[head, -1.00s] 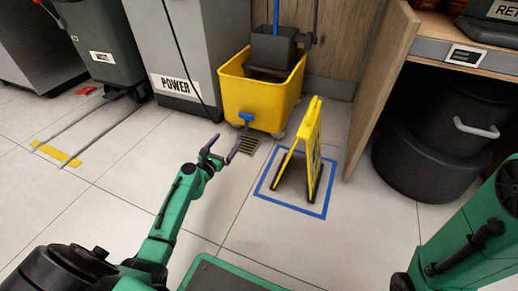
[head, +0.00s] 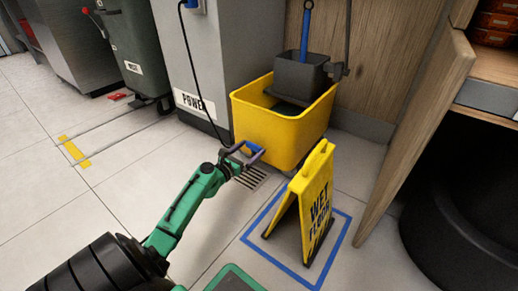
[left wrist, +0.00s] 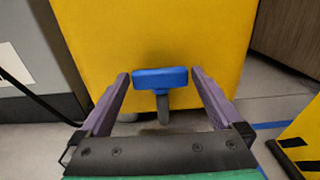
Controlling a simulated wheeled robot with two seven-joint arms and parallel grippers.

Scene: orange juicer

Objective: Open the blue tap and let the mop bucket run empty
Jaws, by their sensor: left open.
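The yellow mop bucket (head: 270,135) stands by the grey cabinet, with a dark wringer (head: 287,72) and a blue mop handle (head: 305,30) on top. The blue tap (left wrist: 160,78) is on the bucket's front, its bar handle lying crosswise above a grey spout. My left gripper (head: 243,154) is open at the tap. In the left wrist view its two purple fingers (left wrist: 160,88) stand either side of the blue handle, with small gaps. In the head view the fingers partly cover the tap. My right gripper is not in view.
A floor drain grate (head: 250,177) lies below the tap. A yellow wet floor sign (head: 312,205) stands inside a blue taped square (head: 340,240), right of my left arm. A wooden panel (head: 420,120) and black bin (head: 465,220) are at right.

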